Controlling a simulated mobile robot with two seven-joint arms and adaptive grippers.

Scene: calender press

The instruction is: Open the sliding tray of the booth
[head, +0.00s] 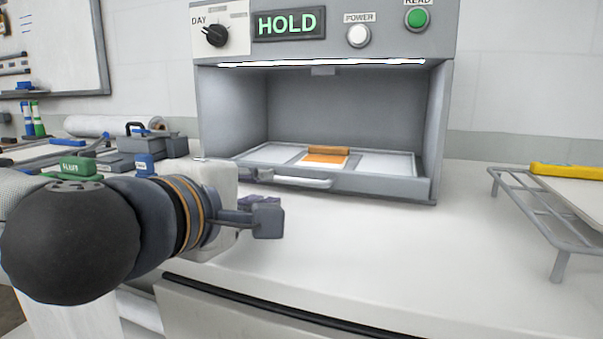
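The booth (424,120) is a grey box with an open front, standing on the white counter. Its sliding tray (388,163) lies at the bottom of the opening, with its front panel near the booth's front edge. A pale bar handle (303,183) is on the tray front. An orange and white piece lies on the tray. My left gripper (262,210) is in front of the booth, left of and nearer than the handle, apart from it. Its near finger partly hides the other, so its opening is unclear. My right gripper is out of view.
A wire rack (545,214) with a yellow-edged board stands at the right. Grey boxes (150,144), a green block (77,166) and a white roll (105,125) are at the left. The counter (400,250) before the booth is clear.

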